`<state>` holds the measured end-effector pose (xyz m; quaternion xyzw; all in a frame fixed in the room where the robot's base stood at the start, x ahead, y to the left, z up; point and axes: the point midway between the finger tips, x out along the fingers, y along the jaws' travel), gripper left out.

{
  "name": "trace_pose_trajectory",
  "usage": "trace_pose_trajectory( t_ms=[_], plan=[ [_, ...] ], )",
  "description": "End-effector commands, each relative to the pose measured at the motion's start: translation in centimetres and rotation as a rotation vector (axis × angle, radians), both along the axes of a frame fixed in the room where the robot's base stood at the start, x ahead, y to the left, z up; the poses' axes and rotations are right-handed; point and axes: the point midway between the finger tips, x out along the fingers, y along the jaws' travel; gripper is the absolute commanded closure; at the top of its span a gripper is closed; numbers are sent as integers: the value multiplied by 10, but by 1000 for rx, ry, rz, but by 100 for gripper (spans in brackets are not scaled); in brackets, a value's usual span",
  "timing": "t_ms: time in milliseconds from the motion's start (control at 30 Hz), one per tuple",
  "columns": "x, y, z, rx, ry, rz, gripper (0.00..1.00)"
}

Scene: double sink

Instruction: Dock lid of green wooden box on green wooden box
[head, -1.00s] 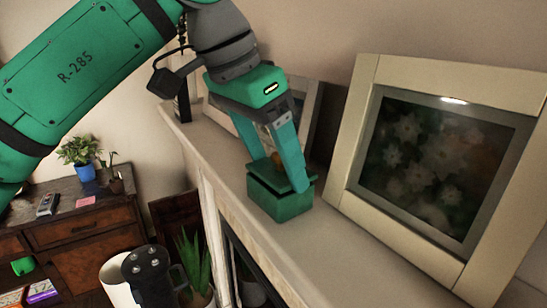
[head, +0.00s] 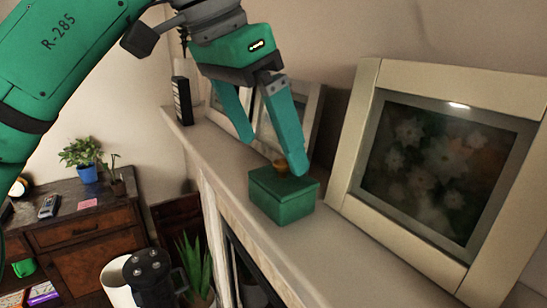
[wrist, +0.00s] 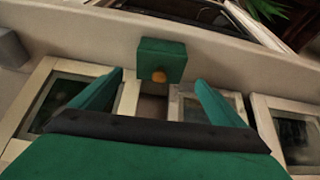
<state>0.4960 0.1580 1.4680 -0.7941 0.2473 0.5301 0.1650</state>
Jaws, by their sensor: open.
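The green wooden box (head: 283,206) stands on the mantel shelf, left of the large framed picture. Its green lid (head: 283,183) lies on top of it and looks level, with a small brown-orange knob (head: 281,166). My gripper (head: 273,158) is open and empty, with its fingers above and beside the knob, apart from the lid as far as I can tell. In the wrist view the lid (wrist: 163,56) and its knob (wrist: 159,76) lie ahead of my open fingertips (wrist: 158,78). The box body is mostly hidden under the lid there.
A large cream-framed picture (head: 368,163) leans on the wall right of the box. A smaller frame (head: 315,112) stands behind my gripper, and a black object (head: 182,100) at the shelf's far end. The shelf (head: 345,262) is bare in front of the box.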

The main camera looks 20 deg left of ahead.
Motion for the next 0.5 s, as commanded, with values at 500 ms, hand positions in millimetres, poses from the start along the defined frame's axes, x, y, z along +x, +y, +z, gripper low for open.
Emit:
trace_pose_trajectory(
  t_ms=[500],
  plan=[
    [-22,15,65,1,0,0,6]
  ],
)
